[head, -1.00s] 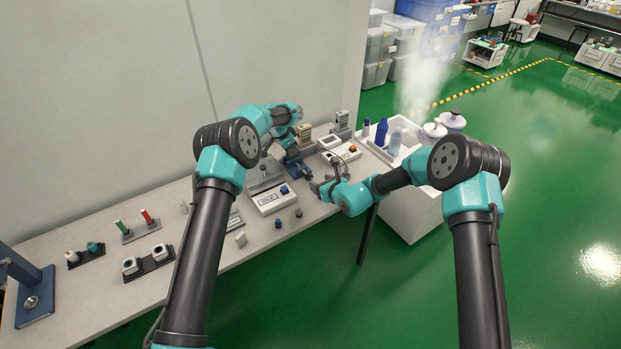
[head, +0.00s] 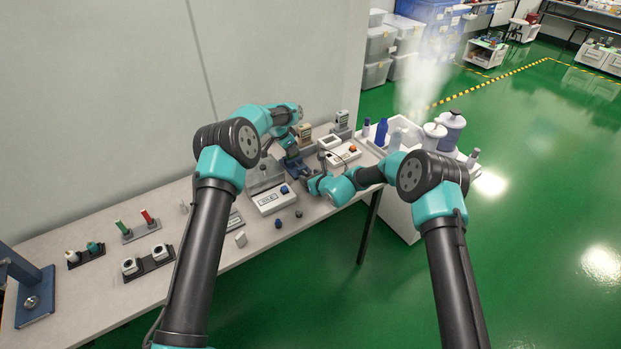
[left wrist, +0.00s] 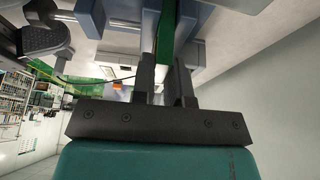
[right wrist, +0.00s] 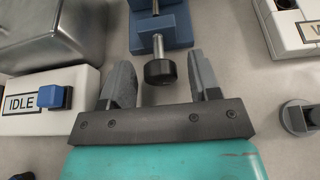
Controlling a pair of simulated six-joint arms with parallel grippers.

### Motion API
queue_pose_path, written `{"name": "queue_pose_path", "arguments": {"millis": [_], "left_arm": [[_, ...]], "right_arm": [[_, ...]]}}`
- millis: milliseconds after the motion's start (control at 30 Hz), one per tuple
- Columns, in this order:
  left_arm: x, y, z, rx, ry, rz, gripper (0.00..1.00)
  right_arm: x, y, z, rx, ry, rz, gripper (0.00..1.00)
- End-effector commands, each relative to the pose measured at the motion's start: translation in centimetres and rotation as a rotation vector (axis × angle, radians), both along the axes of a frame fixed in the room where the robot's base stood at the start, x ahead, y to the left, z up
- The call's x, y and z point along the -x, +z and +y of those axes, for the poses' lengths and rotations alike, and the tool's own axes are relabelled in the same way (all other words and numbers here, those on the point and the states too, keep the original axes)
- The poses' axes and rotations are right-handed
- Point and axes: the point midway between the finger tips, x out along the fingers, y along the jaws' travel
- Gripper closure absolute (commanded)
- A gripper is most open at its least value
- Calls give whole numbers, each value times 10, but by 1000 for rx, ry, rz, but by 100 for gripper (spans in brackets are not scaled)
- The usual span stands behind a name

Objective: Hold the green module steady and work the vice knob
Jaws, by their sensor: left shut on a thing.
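The blue vice (head: 298,169) stands on the bench; in the right wrist view its blue body (right wrist: 172,28) is at the top, with a metal screw ending in a black knob (right wrist: 161,72). My right gripper (right wrist: 158,66) is open, its fingers on either side of the knob with gaps to both. My left gripper (left wrist: 165,75) is shut on the green module (left wrist: 165,38), a narrow green strip between its fingers. In the head view my left arm hides the module, and its seating in the vice cannot be told.
A white tester marked IDLE (right wrist: 40,100) with a blue switch lies left of the vice in the right wrist view. Another white unit (right wrist: 291,28) is at the upper right. A white bin of bottles (head: 398,205) stands past the bench's right end.

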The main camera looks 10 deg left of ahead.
Motion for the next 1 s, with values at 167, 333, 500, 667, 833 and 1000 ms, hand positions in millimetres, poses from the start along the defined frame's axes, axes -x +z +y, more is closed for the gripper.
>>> {"name": "queue_pose_path", "arguments": {"millis": [167,333,500,667,833,1000], "left_arm": [[0,0,-1,1,0,1,100],[0,0,-1,1,0,1,100],[0,0,0,1,0,1,100],[0,0,0,1,0,1,100],[0,0,0,1,0,1,100],[0,0,-1,1,0,1,100]], "right_arm": [[0,0,0,0,0,0,61],[0,0,0,0,0,0,77],[0,0,0,0,0,0,91],[0,0,0,-8,0,7,91],[0,0,0,-42,1,37,91],[-1,1,0,-91,1,83,91]]}}
